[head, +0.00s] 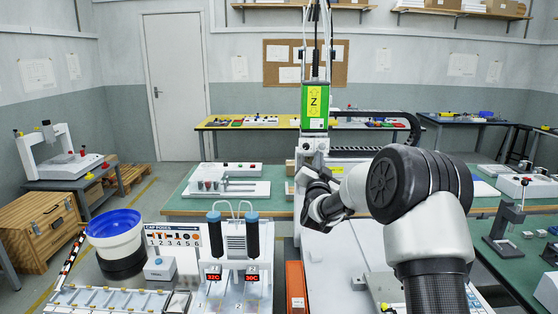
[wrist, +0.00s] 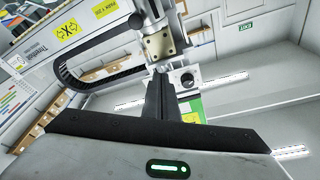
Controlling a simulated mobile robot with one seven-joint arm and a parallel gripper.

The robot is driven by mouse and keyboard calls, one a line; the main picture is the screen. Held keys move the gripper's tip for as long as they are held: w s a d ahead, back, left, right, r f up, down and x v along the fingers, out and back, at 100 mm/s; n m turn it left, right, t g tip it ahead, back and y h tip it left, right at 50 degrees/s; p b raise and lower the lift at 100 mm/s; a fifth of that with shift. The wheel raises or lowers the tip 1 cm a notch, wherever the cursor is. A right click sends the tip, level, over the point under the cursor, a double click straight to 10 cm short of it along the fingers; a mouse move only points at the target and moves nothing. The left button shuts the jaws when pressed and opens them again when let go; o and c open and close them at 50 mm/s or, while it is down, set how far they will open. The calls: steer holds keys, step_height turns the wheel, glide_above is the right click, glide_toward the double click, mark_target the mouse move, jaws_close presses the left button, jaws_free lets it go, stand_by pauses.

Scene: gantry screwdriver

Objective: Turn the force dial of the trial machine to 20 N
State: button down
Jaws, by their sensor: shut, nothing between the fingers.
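I cannot make out a force dial or its markings in either view, and I cannot tell which machine is the trial machine. A white bench device (head: 228,188) lies on the green table, with parts too small to read. A white frame machine (head: 60,150) stands on a cart at the left.
The green-and-yellow Z column (head: 315,105) of the gantry rises right behind my gripper. A small press stand (head: 505,222) is on the right bench.

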steer(key=shift+d+r, duration=0.15)
steer(key=shift+r, duration=0.25)
stand_by(0.7)
steer(key=shift+f+b, duration=0.35)
steer(key=shift+b, duration=0.5)
steer(key=r+b+v, duration=0.1)
steer(key=b+v, duration=0.3)
steer(key=v, duration=0.1)
steer(key=shift+s, duration=0.55)
steer(key=shift+d+f, duration=0.1)
